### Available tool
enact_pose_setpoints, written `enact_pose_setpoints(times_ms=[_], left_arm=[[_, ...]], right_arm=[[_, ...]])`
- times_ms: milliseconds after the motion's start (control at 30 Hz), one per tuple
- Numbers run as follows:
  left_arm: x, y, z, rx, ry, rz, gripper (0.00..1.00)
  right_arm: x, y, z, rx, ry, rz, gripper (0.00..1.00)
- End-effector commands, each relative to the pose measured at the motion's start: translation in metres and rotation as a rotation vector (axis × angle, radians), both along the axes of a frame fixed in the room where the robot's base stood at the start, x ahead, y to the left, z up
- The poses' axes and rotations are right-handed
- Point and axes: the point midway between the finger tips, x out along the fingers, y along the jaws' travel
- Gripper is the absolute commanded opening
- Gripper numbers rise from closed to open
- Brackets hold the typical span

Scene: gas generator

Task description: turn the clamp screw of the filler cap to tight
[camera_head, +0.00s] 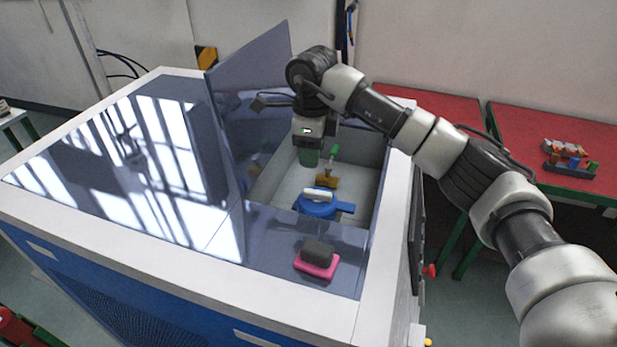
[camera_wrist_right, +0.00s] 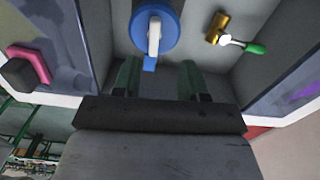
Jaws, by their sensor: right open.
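The filler cap (camera_head: 312,209) is a round blue disc inside the open compartment of the generator, with a blue tab sticking out on its right. A pale bar (camera_head: 318,195), apparently the clamp screw's handle, lies across its top. In the right wrist view the cap (camera_wrist_right: 171,36) and the pale bar (camera_wrist_right: 154,36) show beyond the fingertips. My right gripper (camera_head: 308,158) is over the far part of the compartment, open and empty, apart from the cap. Its two green fingers show in the right wrist view (camera_wrist_right: 160,78). My left gripper is out of view.
A brass valve (camera_head: 327,181) with a green-tipped lever stands just behind the cap. A raised dark lid panel (camera_head: 252,90) borders the compartment's left side. A pink and black block (camera_head: 318,268) sits on the near top. Red tables (camera_head: 540,125) stand behind right.

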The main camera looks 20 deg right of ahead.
Motion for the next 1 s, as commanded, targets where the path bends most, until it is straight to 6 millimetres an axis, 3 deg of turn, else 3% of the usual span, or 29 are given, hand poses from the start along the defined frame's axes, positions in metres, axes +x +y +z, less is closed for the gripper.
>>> enact_pose_setpoints(times_ms=[300, 533, 733, 967, 1000], left_arm=[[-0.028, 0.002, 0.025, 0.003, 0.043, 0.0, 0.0], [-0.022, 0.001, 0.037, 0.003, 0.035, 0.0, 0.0], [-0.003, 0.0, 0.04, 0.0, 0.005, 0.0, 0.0], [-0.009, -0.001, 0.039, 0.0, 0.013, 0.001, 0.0], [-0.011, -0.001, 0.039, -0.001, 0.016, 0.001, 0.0]], right_arm=[[-0.002, -0.001, -0.054, -0.001, 0.007, -0.003, 0.43], [-0.001, -0.002, -0.089, 0.001, 0.004, -0.004, 0.43], [-0.001, -0.002, -0.1, 0.002, 0.001, -0.003, 0.43], [-0.001, -0.002, -0.101, 0.002, 0.001, -0.003, 0.43], [-0.001, -0.002, -0.101, 0.002, 0.001, -0.003, 0.36]])
